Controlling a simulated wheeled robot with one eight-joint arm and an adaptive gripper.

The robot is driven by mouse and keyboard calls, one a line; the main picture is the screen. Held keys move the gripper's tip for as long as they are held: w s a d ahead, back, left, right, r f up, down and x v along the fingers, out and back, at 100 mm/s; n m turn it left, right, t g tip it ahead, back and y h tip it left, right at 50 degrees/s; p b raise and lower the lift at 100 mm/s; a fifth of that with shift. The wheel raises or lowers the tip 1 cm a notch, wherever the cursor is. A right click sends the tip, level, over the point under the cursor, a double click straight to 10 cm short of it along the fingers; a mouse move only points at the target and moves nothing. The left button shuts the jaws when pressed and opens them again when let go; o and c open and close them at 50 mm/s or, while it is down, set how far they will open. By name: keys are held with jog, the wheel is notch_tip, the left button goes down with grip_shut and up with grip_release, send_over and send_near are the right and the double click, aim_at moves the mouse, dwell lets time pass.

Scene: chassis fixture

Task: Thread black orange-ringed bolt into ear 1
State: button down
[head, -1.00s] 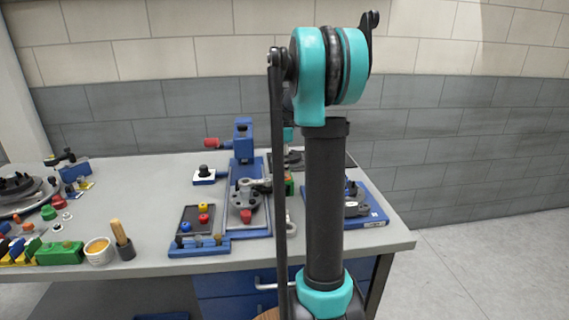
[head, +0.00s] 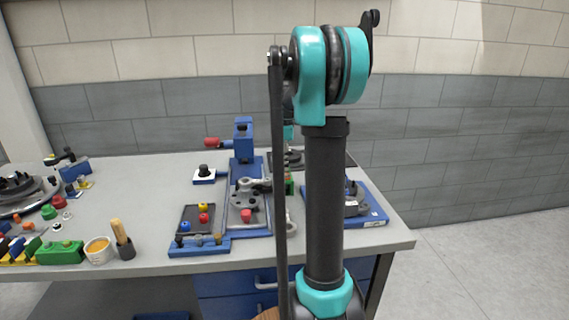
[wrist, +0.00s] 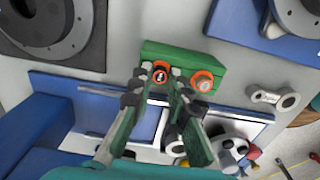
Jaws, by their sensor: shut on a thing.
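In the wrist view, the black orange-ringed bolt (wrist: 161,72) is at the left of a green block (wrist: 150,52). My gripper (wrist: 161,76) has its fingertips on either side of this bolt and is shut on it. I cannot tell whether the bolt still sits in the block. A second orange-ringed bolt (wrist: 203,82), with a greyer head, is at the block's right. The grey eared part (head: 246,203) lies on the blue chassis fixture (head: 234,222) in the head view. I cannot tell which ear is ear 1.
A blue tray (head: 374,214) stands to the right on the table. A small rack (head: 199,246) and a dark tray with coloured knobs are at the fixture's front left. In the wrist view, a grey link (wrist: 272,97) lies right of the block, and a large dark plate is at upper left.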

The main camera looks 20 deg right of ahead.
jog(key=shift+r, duration=3.5)
